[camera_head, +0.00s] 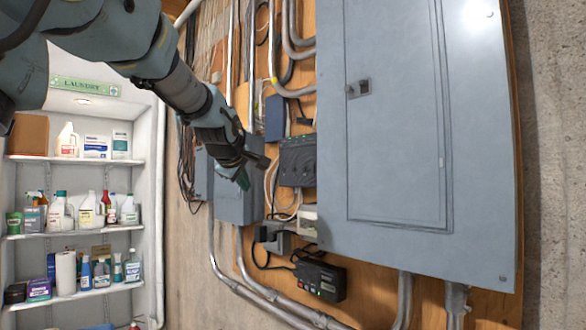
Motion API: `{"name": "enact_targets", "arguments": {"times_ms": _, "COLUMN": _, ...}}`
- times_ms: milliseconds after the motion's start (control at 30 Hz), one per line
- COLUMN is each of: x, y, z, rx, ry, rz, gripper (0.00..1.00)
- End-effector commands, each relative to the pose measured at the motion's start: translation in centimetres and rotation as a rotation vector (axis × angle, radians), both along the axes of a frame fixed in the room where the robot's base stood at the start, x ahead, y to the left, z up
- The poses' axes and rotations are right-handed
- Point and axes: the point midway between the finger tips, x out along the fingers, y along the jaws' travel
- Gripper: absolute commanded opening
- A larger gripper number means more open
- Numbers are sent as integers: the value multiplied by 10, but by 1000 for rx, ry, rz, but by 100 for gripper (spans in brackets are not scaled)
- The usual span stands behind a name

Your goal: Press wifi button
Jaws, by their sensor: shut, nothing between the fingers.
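My gripper (244,178) is shut and empty, in front of the grey box (236,203) on the wooden board. A dark box (298,160) with rows of marks on its front is mounted on the board just right of my gripper. A gap in the picture separates it from my fingertips; the depth between them is hard to judge. A black device (320,280) with small green and red lights sits lower on the board, below and right of my gripper. I cannot make out a wifi button or label on either device.
A large grey electrical panel (405,120) fills the right and stands out from the board. Conduits (262,300) and loose cables run around the devices. Shelves (80,160) with bottles and boxes stand at the left.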

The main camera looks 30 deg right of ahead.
Motion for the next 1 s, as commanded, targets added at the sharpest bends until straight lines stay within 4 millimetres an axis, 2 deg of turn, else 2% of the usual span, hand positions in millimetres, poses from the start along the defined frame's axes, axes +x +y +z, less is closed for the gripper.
{"name": "enact_targets", "arguments": {"times_ms": 33, "x": -5, "y": -13, "z": 15, "rx": -36, "ry": -6, "rz": -5, "gripper": 0}}
{"name": "enact_targets", "arguments": {"times_ms": 100, "x": -9, "y": -23, "z": 29, "rx": -78, "ry": -8, "rz": -4, "gripper": 0}}
{"name": "enact_targets", "arguments": {"times_ms": 200, "x": -12, "y": -32, "z": 41, "rx": -113, "ry": -9, "rz": -4, "gripper": 0}}
{"name": "enact_targets", "arguments": {"times_ms": 667, "x": -12, "y": -36, "z": 44, "rx": -121, "ry": -8, "rz": -3, "gripper": 0}}
{"name": "enact_targets", "arguments": {"times_ms": 767, "x": -11, "y": -42, "z": 46, "rx": -121, "ry": -8, "rz": -3, "gripper": 0}}
{"name": "enact_targets", "arguments": {"times_ms": 1000, "x": -5, "y": -73, "z": 47, "rx": -119, "ry": -7, "rz": -4, "gripper": 0}}
